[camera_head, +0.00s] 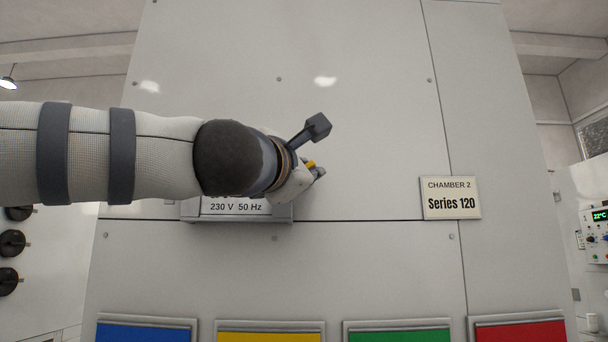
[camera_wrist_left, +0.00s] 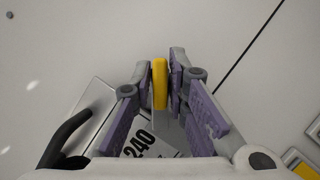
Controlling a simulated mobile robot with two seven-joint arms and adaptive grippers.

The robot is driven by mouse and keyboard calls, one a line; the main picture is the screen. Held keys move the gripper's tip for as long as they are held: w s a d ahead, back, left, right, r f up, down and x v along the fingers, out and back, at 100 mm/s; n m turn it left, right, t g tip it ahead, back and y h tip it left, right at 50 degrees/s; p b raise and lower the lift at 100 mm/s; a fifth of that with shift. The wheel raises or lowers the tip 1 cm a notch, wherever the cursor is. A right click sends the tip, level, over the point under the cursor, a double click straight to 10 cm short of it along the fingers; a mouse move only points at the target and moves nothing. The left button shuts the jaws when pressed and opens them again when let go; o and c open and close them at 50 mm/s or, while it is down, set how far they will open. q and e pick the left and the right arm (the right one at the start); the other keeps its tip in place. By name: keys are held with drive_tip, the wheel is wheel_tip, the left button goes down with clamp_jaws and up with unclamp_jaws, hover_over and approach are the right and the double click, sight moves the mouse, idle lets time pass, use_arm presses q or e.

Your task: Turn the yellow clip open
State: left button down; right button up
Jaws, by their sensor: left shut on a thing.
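The yellow clip (camera_wrist_left: 160,84) stands between the two fingertips of my left gripper (camera_wrist_left: 162,80) in the left wrist view. The fingers are closed on its sides. In the head view only a small yellow piece of the clip (camera_head: 311,164) shows beside the tips of my left gripper (camera_head: 314,171). My left arm comes in from the left and hides most of the clip and its mounting. My right gripper is in neither view.
A box labelled 230 V 50 Hz (camera_head: 240,207) sits on the grey panel (camera_head: 370,130), partly behind my left wrist. A Chamber 2 sign (camera_head: 451,198) is to the right. Blue, yellow, green and red panels line the bottom. A dark curved bar (camera_wrist_left: 65,137) is near the gripper.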

use_arm(q)
drive_tip(key=n+t+y, duration=0.1)
drive_tip(key=n, duration=0.2)
drive_tip(key=n+y+b, duration=0.1)
drive_tip(key=n, duration=0.1)
drive_tip(key=n+t+y+b, duration=0.1)
drive_tip(key=n, duration=0.2)
drive_tip(key=shift+w+f+n+t, duration=0.15)
drive_tip(key=shift+f+n+t, duration=0.1)
drive_tip(key=shift+n+t, duration=0.05)
drive_tip(key=shift+r+n+y+b, duration=0.1)
drive_tip(key=shift+n+y+b, duration=0.3)
drive_tip(key=shift+n+y, duration=0.85)
drive_tip(key=shift+r+n+y+b, duration=0.1)
drive_tip(key=shift+n+y+b, duration=0.4)
drive_tip(key=shift+n, duration=1.35)
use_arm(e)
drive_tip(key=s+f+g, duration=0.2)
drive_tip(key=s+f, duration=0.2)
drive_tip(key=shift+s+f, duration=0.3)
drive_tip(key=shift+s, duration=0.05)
use_arm(q)
drive_tip(key=shift+n, duration=0.3)
drive_tip(key=c, duration=1.7)
unclamp_jaws()
drive_tip(key=v, duration=1.2)
drive_tip(key=shift+d+f, duration=0.1)
drive_tip(key=shift+f, duration=0.1)
